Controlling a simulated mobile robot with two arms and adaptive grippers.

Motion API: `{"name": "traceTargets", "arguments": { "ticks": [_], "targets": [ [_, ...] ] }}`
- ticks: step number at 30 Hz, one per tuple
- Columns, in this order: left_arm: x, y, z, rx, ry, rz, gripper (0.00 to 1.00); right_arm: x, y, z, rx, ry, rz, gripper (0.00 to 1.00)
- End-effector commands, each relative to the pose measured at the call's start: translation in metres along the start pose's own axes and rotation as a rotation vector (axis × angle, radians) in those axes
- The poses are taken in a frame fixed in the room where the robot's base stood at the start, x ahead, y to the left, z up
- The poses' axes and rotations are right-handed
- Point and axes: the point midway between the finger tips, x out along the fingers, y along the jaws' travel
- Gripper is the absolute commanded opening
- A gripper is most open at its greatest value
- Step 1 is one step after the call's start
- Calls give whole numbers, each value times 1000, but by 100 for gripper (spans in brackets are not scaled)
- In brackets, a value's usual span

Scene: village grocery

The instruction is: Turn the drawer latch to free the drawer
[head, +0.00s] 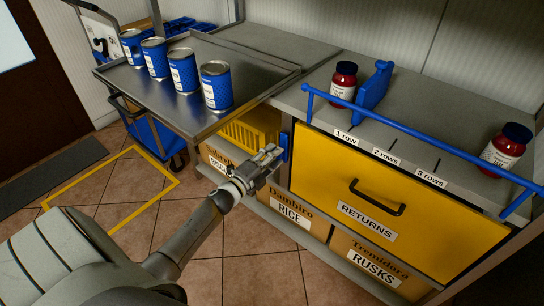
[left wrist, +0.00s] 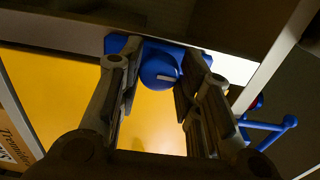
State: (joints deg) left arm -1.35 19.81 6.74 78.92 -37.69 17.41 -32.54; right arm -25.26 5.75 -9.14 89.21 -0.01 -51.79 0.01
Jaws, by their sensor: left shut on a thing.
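The yellow drawer (head: 395,215) is marked RETURNS, has a black handle (head: 377,197), and appears closed in the grey counter. The blue drawer latch (head: 284,147) sits at the drawer's left edge. In the left wrist view the latch is a round blue knob (left wrist: 159,71) with a white pointer mark, on a blue plate. My left gripper (head: 270,156) reaches it from the left, its fingers on either side of the knob and shut on it. The gripper hides part of the latch in the head view. My right gripper is not in view.
A blue rail (head: 420,147) runs along the counter's front edge, with red jars (head: 343,85) behind it. A metal tray (head: 150,85) with several blue cans (head: 216,87) stands at left. Boxes (head: 287,208) and a yellow basket (head: 245,137) sit low.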

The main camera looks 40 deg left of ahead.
Motion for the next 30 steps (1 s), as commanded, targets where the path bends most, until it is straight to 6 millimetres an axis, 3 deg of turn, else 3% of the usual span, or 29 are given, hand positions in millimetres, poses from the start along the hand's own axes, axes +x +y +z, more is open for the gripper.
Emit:
{"name": "traceTargets", "arguments": {
  "ticks": [5,6,10,22,30],
  "targets": [
    [0,0,1,-2,-3,0,9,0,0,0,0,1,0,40],
    [0,0,1,-2,-3,0,37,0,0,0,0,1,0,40],
    [0,0,1,-1,-2,0,53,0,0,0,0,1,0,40],
    [-4,1,0,0,-1,2,54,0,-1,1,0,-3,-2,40],
    [-47,2,0,0,-2,4,54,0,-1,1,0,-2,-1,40]
  ]
}}
